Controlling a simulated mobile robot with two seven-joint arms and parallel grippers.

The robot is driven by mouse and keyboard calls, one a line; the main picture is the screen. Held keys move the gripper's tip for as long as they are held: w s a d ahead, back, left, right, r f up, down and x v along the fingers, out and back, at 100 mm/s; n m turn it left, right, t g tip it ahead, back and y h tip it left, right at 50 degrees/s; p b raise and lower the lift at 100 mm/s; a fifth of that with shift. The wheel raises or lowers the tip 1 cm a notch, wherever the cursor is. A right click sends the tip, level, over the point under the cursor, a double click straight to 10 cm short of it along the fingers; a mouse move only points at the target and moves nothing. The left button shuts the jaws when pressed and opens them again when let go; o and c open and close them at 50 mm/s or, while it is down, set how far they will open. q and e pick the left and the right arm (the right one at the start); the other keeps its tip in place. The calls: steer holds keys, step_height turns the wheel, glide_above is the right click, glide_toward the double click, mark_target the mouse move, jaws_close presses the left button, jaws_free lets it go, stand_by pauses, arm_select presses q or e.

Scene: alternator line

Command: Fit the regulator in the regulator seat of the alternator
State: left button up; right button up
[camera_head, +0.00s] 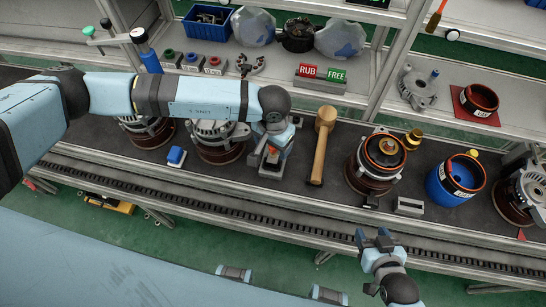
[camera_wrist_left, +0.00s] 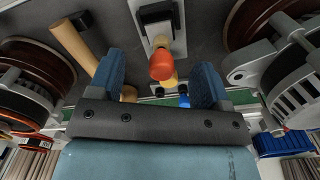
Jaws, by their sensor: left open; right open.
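My left gripper (camera_head: 271,150) is open and hangs over a small grey fixture (camera_head: 268,172) on the dark bench. In the left wrist view an orange-red knob (camera_wrist_left: 161,65) shows between its spread fingers (camera_wrist_left: 158,88), with a black block (camera_wrist_left: 155,13) on a light plate beyond. I cannot tell whether this block is the regulator. An alternator (camera_head: 378,172) with an orange ring on top stands right of the mallet; a small black part (camera_head: 371,201) is at its front. I cannot make out the regulator seat. My right gripper (camera_head: 372,238) is open and empty, in front of the bench.
A wooden mallet (camera_head: 322,143) lies between the fixture and the alternator. A blue drum (camera_head: 455,180) and a grey block (camera_head: 408,206) are to the right. More alternators (camera_head: 217,143) stand left. RUB and FREE signs (camera_head: 321,73) stand on the shelf behind.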

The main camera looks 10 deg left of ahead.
mark_target(273, 152)
arm_select(q)
step_height(273, 152, down, 4)
steer(key=shift+w+r+p, duration=0.1)
steer(key=shift+r+p, duration=0.05)
steer(key=shift+p, duration=0.55)
steer(key=shift+f, duration=0.6)
steer(key=c, duration=1.2)
steer(key=shift+r, duration=0.1)
